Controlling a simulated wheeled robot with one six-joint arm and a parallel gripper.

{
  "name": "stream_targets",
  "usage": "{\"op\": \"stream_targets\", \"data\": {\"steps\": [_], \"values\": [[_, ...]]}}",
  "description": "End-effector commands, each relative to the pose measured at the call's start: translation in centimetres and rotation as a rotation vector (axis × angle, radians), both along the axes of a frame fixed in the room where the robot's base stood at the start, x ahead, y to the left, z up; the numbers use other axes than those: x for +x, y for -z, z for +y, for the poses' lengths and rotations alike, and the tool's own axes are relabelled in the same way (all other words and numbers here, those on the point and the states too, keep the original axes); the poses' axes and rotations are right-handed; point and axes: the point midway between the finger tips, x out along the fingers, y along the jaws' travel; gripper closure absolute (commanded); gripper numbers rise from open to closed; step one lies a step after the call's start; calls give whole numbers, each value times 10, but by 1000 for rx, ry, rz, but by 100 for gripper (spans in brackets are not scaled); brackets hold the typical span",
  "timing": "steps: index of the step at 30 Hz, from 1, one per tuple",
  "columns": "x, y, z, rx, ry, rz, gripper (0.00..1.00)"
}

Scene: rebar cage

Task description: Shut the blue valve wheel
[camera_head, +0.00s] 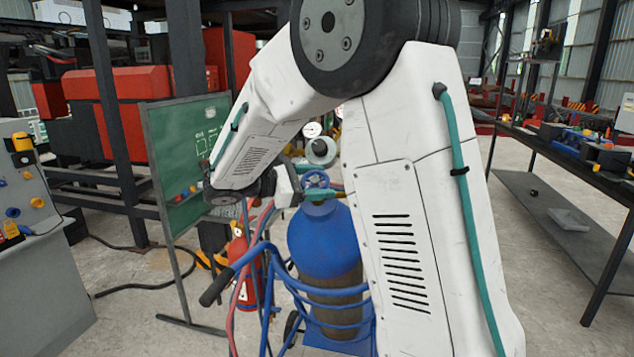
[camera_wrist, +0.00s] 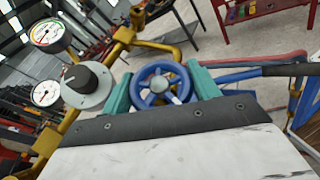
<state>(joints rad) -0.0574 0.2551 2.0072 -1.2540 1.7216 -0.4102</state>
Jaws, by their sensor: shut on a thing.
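The blue valve wheel (camera_wrist: 148,97) sits between the two teal fingers of my gripper (camera_wrist: 160,88) in the wrist view. The fingers touch its rim on opposite sides, so my gripper is shut on it. The wheel has several spokes and a pale round hub. In the head view the wheel (camera_head: 316,179) shows on top of a blue gas cylinder (camera_head: 322,235). My gripper (camera_head: 312,192) reaches it from the left there, and my arm hides part of the surroundings. I cannot tell how far the wheel is turned.
Two gauges (camera_wrist: 48,34) and a grey regulator with a black knob (camera_wrist: 87,84) stand close left of the wheel in the wrist view. The cylinder rests on a blue cart (camera_head: 283,272) with hoses. A red extinguisher (camera_head: 245,270) and green board (camera_head: 185,150) stand left; a bench (camera_head: 560,160) stands right.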

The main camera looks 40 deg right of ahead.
Motion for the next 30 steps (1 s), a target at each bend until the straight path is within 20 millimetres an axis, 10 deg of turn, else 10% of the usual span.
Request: {"op": "stream_targets", "data": {"steps": [30], "values": [[-2,1,1,278,855,-360,62]]}}
